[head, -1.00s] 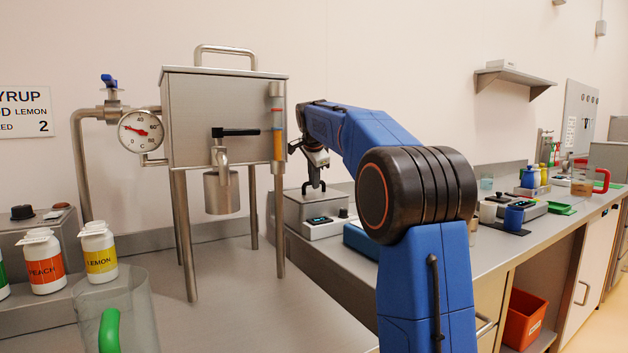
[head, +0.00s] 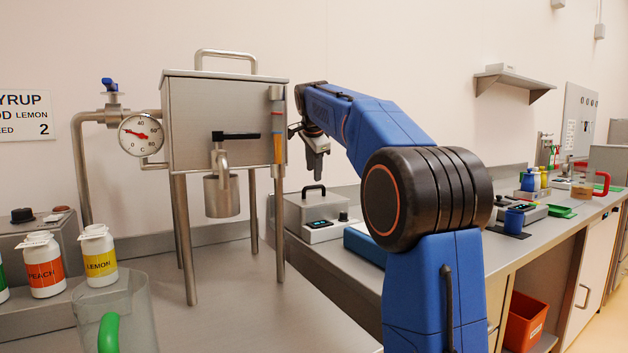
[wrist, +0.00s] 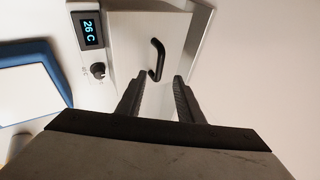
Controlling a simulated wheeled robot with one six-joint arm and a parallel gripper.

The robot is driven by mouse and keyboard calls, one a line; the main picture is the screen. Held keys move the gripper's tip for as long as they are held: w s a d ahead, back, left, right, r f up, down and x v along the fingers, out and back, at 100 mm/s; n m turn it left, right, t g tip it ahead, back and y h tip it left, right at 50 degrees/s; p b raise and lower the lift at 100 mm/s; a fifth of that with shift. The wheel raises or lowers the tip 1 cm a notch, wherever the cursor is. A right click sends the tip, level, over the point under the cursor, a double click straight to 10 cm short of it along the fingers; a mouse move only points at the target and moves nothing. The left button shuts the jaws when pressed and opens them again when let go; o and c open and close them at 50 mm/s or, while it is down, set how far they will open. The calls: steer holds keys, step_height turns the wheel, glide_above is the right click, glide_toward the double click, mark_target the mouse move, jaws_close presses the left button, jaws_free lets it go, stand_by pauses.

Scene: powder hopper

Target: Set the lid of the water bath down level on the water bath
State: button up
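The lid of the water bath (head: 300,199) is a grey plate with a black arched handle (head: 314,189). It lies on the water bath (head: 322,231) and looks level, though the support posts of the hopper hide its left part. The bath's display reads 26 C in the wrist view (wrist: 90,29). In the wrist view the lid (wrist: 135,45) shows with its handle upright on top. My gripper (head: 318,178) is above the handle, apart from it, pointing down.
The steel hopper (head: 225,125) on legs stands left of my arm, close to the gripper. A blue-edged white device (head: 365,243) sits right of the bath. Syrup bottles (head: 98,255) and a clear jug (head: 130,310) stand at front left.

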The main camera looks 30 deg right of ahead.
steer(key=v, duration=1)
steer(key=shift+s+r, duration=0.15)
steer(key=shift+r, duration=0.1)
steer(key=shift+a, duration=0.1)
